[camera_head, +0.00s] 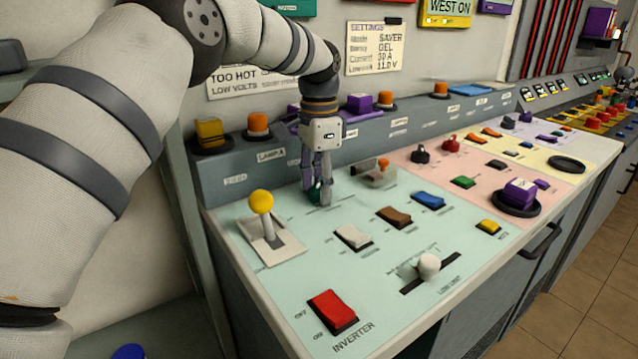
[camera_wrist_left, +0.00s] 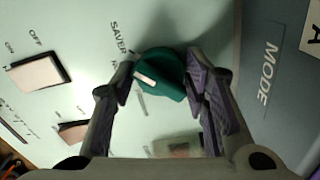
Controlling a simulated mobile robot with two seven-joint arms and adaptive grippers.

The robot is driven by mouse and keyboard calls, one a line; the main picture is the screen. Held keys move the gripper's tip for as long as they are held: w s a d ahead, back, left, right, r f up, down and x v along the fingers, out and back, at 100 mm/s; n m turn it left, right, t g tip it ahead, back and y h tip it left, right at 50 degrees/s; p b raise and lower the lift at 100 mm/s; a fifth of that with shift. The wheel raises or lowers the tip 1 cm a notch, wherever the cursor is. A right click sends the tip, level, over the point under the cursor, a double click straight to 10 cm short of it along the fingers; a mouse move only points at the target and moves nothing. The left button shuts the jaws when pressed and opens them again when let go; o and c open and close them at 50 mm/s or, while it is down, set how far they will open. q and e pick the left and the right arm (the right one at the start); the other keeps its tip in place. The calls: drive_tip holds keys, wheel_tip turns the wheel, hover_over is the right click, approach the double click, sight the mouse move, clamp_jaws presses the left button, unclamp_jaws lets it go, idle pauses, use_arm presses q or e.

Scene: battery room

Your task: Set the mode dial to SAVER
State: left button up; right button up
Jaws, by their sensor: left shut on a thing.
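The mode dial (camera_wrist_left: 158,72) is a round teal knob with a white pointer mark, in the left wrist view beside the large MODE label. Its mark points left in that view, with the SAVER label (camera_wrist_left: 120,38) printed to its upper left. I cannot tell exactly which setting it lines up with. My left gripper (camera_wrist_left: 165,82) has its purple-padded fingers on both sides of the dial and is shut on it. In the head view my left gripper (camera_head: 319,194) points down at the back of the pale green panel, mostly hiding the dial (camera_head: 313,193). My right gripper is not in view.
A yellow-knobbed lever (camera_head: 262,203) stands left of the gripper, and an orange-tipped switch (camera_head: 380,174) stands close on its right. White (camera_head: 353,235) and brown (camera_head: 394,216) rockers lie in front. A settings note (camera_head: 375,47) on the wall lists mode SAVER.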

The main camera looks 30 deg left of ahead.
use_arm(q)
drive_tip(key=o, duration=1.1)
drive_tip(key=shift+c, duration=0.2)
wheel_tip(320, 180, up, 12)
drive_tip(key=shift+f, duration=0.1)
